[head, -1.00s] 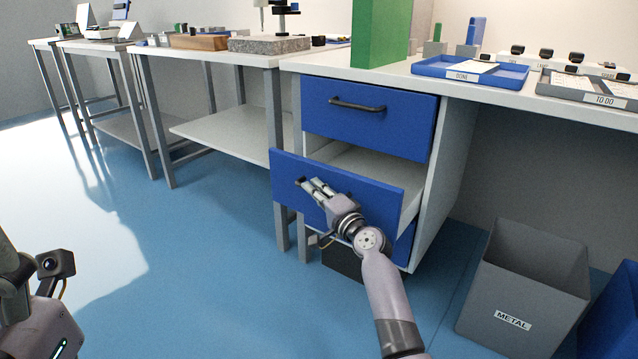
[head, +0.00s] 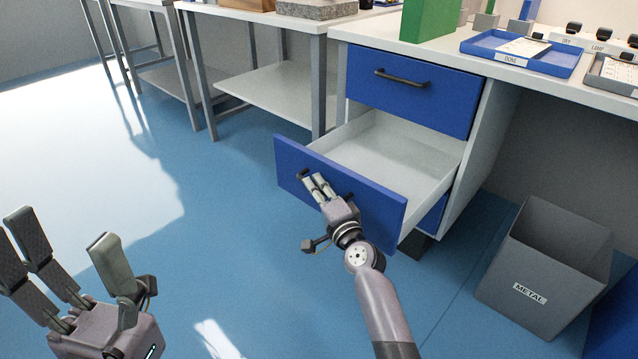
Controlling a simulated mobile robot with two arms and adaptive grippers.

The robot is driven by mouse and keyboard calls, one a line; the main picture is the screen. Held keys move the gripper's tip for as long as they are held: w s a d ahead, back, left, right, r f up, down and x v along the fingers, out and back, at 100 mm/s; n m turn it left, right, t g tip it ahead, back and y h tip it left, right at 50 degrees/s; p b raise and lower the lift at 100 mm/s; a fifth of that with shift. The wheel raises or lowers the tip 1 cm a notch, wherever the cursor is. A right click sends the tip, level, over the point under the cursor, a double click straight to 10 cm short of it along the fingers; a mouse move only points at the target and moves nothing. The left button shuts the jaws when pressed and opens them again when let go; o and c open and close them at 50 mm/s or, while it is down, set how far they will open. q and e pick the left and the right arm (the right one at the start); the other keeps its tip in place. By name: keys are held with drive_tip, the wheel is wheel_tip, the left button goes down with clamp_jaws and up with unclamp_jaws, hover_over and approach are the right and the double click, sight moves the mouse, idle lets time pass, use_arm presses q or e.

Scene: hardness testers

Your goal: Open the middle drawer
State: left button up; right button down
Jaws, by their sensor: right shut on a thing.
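The middle drawer (head: 368,212) has a blue front and a white inside. It stands well out from the cabinet, and the part of its inside that shows is empty. My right gripper (head: 312,183) is at the drawer front, its fingers shut on the dark handle (head: 303,173), which is mostly hidden behind them. The top drawer (head: 412,92) is shut, with a dark bar handle. The bottom drawer (head: 432,216) is mostly hidden behind the middle one. My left gripper (head: 70,262) is at the lower left, open and empty, far from the drawer.
A grey METAL bin (head: 545,265) stands on the floor right of the cabinet. The worktop holds a blue DONE tray (head: 520,58), a grey tray (head: 612,78) and a green block (head: 428,18). Blue floor (head: 225,210) left of the drawer is clear.

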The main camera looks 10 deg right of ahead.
drive_tip(key=c, duration=1.7)
unclamp_jaws()
drive_tip(key=shift+o, duration=0.2)
drive_tip(key=v, duration=1.2)
